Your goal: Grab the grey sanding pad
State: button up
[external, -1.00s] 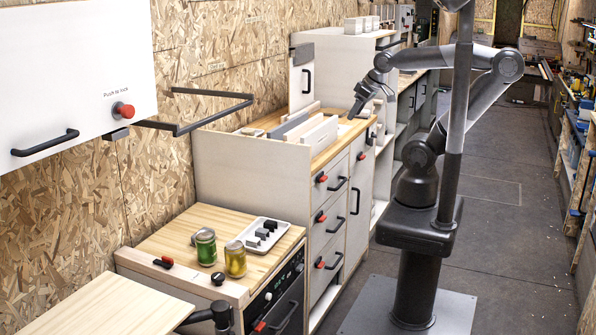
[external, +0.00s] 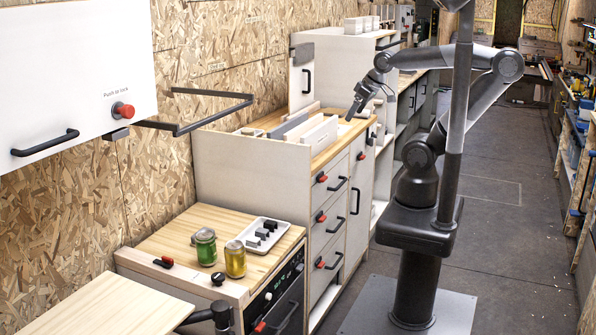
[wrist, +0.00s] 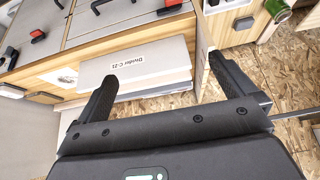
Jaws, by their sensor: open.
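A white tray (external: 279,230) with several small dark and grey blocks (external: 262,233) sits on the low wooden counter in the external view. One of these may be the grey sanding pad, but they are too small to tell. My gripper (external: 356,108) is open and empty, above the front edge of the farther, taller counter, well away from the tray. In the wrist view, my open fingers (wrist: 163,73) show with a pale labelled panel beyond them, and nothing is held.
A green jar (external: 204,247) and a yellow jar (external: 235,259) stand beside the tray. Pale upright panels (external: 310,130) stand on the taller counter. A black rail frame (external: 215,92) juts from the wall. The aisle floor (external: 500,200) is clear.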

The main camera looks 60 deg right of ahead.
jog(key=w+a+n, duration=0.7)
jog(key=w+n, duration=0.1)
jog(key=w, duration=0.4)
jog(key=w+a+f+n+g+y, duration=0.1)
jog(key=w+a+f+n, duration=0.3)
jog(key=w+a+n, duration=0.4)
jog(key=w+a+f+n+g, duration=0.1)
jog(key=w+a+f+n, duration=0.4)
jog(key=a, duration=0.6)
jog(key=shift+w+a+f+n+t+h, duration=0.2)
jog(key=shift+w+a+f+n, duration=2.15)
jog(key=shift+f, duration=2.9)
jog(key=shift+w+a+f+n+t+h, duration=0.2)
jog(key=shift+w+a+f+n, duration=2.15)
jog(key=shift+f, duration=2.85)
jog(key=shift+w+a+f+n+t+h, duration=0.1)
jog(key=shift+w+a+f+n+h, duration=0.2)
jog(key=shift+w+a+f+n, duration=2.25)
jog(key=f, duration=0.1)
jog(key=w+d+f, duration=0.1)
jog(key=f, duration=0.1)
jog(key=w+d+f, duration=0.1)
jog(key=f, duration=0.1)
jog(key=shift+w+d+f, duration=0.15)
jog(key=shift+w, duration=0.1)
jog(key=shift+c, duration=0.4)
jog(key=c, duration=0.8)
